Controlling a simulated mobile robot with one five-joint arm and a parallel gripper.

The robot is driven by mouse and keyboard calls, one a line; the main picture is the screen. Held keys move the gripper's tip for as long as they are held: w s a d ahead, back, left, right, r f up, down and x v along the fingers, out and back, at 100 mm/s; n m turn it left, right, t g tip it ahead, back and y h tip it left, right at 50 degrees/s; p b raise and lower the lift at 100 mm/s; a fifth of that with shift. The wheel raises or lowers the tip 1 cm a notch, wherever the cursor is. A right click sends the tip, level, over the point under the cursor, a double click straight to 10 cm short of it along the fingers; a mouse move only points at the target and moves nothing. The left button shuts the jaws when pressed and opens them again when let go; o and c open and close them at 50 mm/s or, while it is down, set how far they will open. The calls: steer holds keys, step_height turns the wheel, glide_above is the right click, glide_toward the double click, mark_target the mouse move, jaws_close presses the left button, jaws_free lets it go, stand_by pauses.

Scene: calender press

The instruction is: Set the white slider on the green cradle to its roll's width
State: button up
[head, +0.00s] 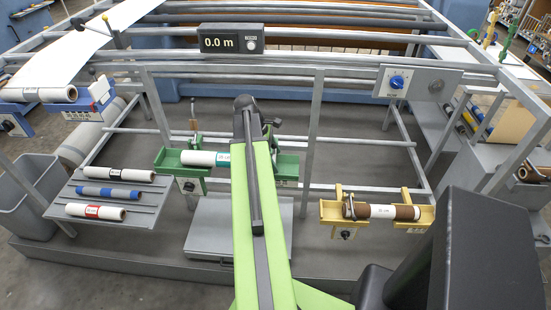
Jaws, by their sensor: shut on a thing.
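The green cradle (169,161) stands in the middle, with its right end block (287,167) showing to the right of my arm. A white roll (198,158) with a teal label lies across it; the label is too small to read surely. My green arm reaches over the cradle and covers its middle and the roll's right part. My gripper's fingers are hidden behind the arm's far end, so what they hold does not show. I cannot make out the white slider; it may be behind the arm.
A yellow cradle (330,212) with a brown roll stands at right. A grey rack (120,208) with 3 rolls stands at left, beside a grey bin (34,195). A blue cradle (100,100) is at far left. A display (232,40) reads 0.0 m on the frame rail above.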

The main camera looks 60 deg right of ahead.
steer(key=shift+a, duration=0.15)
steer(key=o, duration=1.3)
steer(key=shift+o, duration=0.2)
steer(key=p+v, duration=1.6)
steer(key=v, duration=0.1)
steer(key=shift+r, duration=0.15)
